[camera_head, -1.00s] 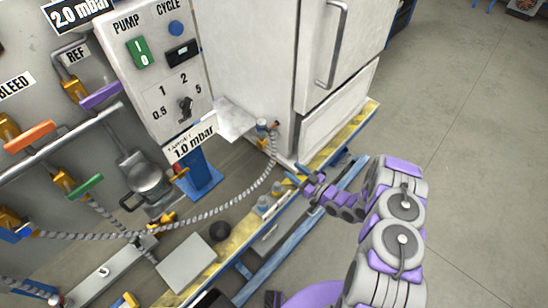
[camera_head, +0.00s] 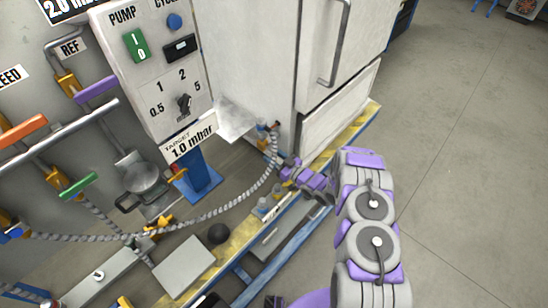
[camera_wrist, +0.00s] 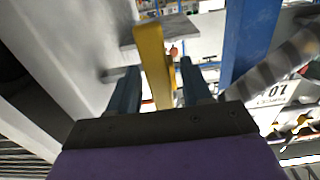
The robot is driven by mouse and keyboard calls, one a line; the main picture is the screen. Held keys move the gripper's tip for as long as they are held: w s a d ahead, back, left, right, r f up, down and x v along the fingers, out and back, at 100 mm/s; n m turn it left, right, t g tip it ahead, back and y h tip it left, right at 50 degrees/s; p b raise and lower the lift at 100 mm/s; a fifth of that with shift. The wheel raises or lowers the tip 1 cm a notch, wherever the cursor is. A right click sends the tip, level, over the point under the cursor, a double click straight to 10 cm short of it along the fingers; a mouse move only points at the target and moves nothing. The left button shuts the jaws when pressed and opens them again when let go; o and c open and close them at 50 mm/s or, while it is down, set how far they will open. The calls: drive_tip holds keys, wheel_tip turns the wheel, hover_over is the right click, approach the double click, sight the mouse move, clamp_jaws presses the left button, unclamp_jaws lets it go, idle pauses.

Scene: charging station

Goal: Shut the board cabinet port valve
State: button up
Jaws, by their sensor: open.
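A small brass-coloured valve (camera_head: 267,127) sits at the cabinet's lower corner, where a grey ribbed hose (camera_head: 230,207) ends. Its handle position is too small to tell. My gripper (camera_head: 281,160) is just below it, close to the hose's upper end. In the wrist view my gripper (camera_wrist: 158,68) is open, with one dark blue finger on each side of a yellow bar (camera_wrist: 149,40). I see a gap beside the bar, and cannot tell whether either finger touches it. I cannot tell for sure whether this bar is the valve's handle.
The white cabinet (camera_head: 255,60) stands right behind my gripper. The valve board (camera_head: 60,170) with orange, green and purple handles is at the left.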

drive_tip(key=shift+c, duration=0.3)
clamp_jaws()
